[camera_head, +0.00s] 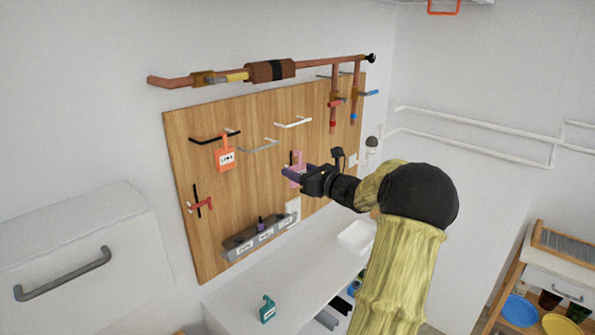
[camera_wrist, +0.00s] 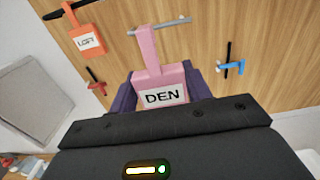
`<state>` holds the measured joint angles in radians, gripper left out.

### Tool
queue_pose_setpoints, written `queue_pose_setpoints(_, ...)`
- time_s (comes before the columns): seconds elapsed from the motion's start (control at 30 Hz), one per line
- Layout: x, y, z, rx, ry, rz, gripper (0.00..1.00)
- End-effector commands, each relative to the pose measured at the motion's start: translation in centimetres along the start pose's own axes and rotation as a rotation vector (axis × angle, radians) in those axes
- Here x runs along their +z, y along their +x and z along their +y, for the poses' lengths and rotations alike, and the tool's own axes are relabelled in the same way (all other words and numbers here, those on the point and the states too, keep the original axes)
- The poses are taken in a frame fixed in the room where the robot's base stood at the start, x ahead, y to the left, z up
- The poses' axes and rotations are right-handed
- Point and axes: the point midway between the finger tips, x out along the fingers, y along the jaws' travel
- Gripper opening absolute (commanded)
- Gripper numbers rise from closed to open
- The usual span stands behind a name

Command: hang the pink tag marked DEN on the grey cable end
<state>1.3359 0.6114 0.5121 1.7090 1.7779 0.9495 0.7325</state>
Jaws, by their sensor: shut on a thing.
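The pink tag marked DEN (camera_wrist: 165,96) is held between the purple fingers of my gripper (camera_wrist: 160,92), which is shut on its lower part. Its label faces the wrist camera and its hook points up. In the wrist view the top of the hook overlaps the grey cable end (camera_wrist: 175,23). I cannot tell whether it is around the cable or only in front of it. In the head view my gripper (camera_head: 297,174) holds the pink tag (camera_head: 298,159) in front of the wooden board, right of and below the grey cable end (camera_head: 258,147).
An orange tag marked LOFT (camera_head: 225,158) hangs from a black cable end (camera_head: 214,137) on the left. A white cable end (camera_head: 293,122) is above. A labelled grey rack (camera_head: 240,254) is below.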

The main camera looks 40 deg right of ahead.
Motion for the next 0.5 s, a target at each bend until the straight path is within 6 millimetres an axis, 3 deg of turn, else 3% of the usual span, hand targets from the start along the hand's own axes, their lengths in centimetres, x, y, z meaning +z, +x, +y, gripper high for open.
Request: queue_pose_setpoints(0.5,0.0,2.8,0.1,0.001,-0.001,0.002,0.23)
